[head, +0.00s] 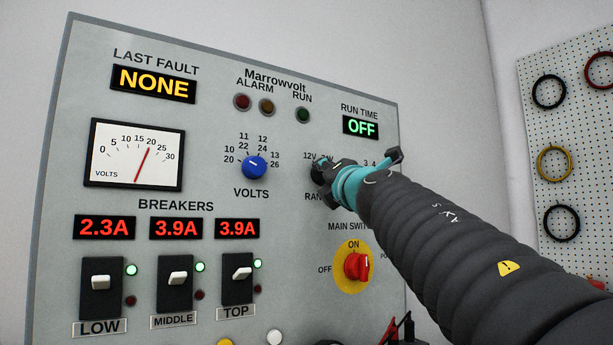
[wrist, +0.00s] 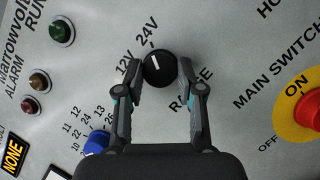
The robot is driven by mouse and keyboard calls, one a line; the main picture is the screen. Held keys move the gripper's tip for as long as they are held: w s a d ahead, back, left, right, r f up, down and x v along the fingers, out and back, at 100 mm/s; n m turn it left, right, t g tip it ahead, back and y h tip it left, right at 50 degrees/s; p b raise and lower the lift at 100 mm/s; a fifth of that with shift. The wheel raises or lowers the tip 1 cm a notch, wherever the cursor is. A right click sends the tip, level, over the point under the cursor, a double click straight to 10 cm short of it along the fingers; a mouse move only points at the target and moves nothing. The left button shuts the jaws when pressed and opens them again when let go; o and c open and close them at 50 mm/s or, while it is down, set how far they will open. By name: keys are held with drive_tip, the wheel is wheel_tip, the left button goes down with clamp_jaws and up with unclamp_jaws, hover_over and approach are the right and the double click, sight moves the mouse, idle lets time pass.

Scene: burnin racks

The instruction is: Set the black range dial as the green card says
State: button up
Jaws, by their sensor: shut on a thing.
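The black range dial (wrist: 160,68) sits on the grey panel in the wrist view, beside the RANGE label and the 12V and 24V marks. Its white pointer line points up and slightly left in that view, roughly toward the 24V mark. My gripper (wrist: 161,76) is shut on the dial, one finger on each side. In the head view my gripper (head: 322,174) is at the panel and hides most of the dial and part of its labels. The green card is not in view.
A blue VOLTS knob (head: 254,167) is left of my gripper. The red main switch (head: 357,267) on its yellow plate is just below, pointing near ON. Breaker switches (head: 178,280) line the lower left. Cable rings (head: 555,163) hang on a pegboard at the right.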

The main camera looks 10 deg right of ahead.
drive_tip(key=o, duration=1.1)
drive_tip(key=shift+o, duration=0.2)
drive_tip(key=shift+s, duration=0.1)
drive_tip(key=v, duration=1.1)
drive_tip(key=shift+s+f, duration=0.25)
drive_tip(key=shift+s, duration=0.1)
